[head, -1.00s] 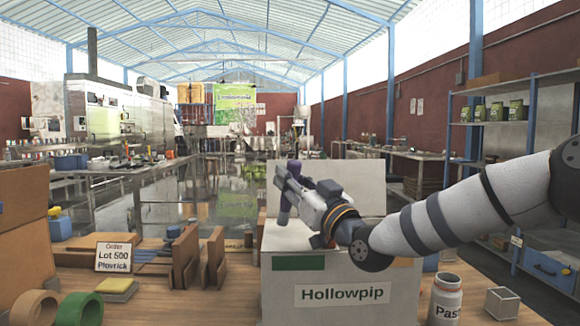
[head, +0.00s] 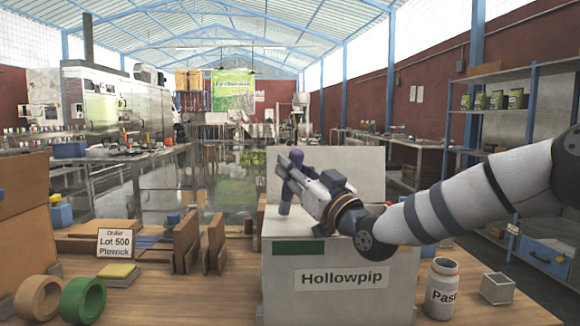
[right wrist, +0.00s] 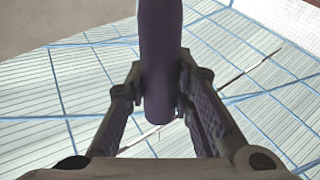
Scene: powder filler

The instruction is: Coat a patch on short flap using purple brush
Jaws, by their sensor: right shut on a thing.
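The purple brush (head: 294,178) is held nearly upright by my right gripper (head: 289,172), above the left part of the box. In the right wrist view the brush (right wrist: 160,50) runs between the two fingers of my right gripper (right wrist: 161,84), which are shut on it. The white box (head: 272,285) labelled Hollowpip stands on the table, with a pale flap (head: 345,170) raised at its back. The brush's lower end shows close to the box top; I cannot tell whether it touches. No coated patch can be made out. My left gripper is not in view.
A Paste jar (head: 442,290) and a small metal cube (head: 497,288) stand right of the box. At left are tape rolls (head: 82,300), a yellow sponge (head: 118,273), an order sign (head: 115,243) and wooden dividers (head: 187,242). Bare table (head: 190,295) lies left of the box.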

